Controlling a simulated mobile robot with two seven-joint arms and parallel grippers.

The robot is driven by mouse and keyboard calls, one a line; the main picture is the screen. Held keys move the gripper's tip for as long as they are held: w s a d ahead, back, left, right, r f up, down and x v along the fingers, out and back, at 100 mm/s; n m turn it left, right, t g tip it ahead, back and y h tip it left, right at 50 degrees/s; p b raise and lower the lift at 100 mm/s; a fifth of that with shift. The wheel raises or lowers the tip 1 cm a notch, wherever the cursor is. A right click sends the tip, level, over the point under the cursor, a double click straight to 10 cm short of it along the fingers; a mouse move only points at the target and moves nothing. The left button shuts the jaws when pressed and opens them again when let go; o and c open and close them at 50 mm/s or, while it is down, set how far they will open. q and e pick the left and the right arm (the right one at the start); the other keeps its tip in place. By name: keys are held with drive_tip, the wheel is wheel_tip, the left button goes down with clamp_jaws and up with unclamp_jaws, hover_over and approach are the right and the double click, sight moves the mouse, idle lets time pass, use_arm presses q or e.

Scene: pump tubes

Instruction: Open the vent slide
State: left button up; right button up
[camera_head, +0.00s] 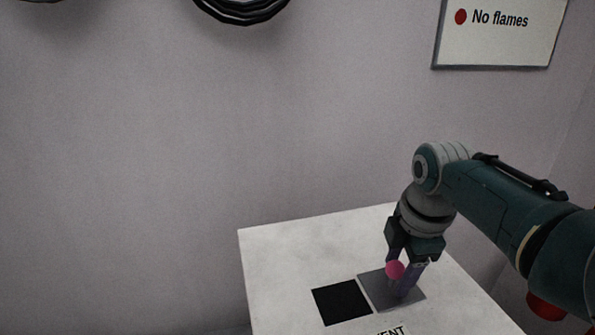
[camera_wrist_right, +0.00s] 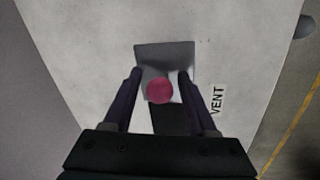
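The vent slide (camera_head: 410,293) is a grey square plate on the top of a white box, with a pink round knob (camera_head: 395,270) standing on it. A black square opening (camera_head: 341,302) lies uncovered directly left of the plate. In the right wrist view the plate (camera_wrist_right: 165,52) is beyond the knob (camera_wrist_right: 160,91), and part of the black opening (camera_wrist_right: 170,120) shows on the near side. My right gripper (camera_head: 405,278) points down at the plate, one finger on each side of the knob. Gaps show between the knob and both fingers (camera_wrist_right: 159,76). My left gripper is out of view.
The white box top (camera_head: 290,255) is otherwise clear, with a "VENT" label (camera_head: 388,332) at its front. A "No flames" sign (camera_head: 500,40) and a coil of black hose (camera_head: 242,12) hang on the grey wall behind.

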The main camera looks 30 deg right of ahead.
drive_tip(key=shift+o, duration=0.5)
drive_tip(key=shift+a, duration=0.1)
drive_tip(key=shift+r, duration=0.1)
wheel_tip(320, 180, up, 10)
drive_tip(key=s, duration=0.1)
drive_tip(key=shift+s+a, duration=0.35)
drive_tip(key=shift+a, duration=0.05)
drive_tip(key=shift+f, duration=0.2)
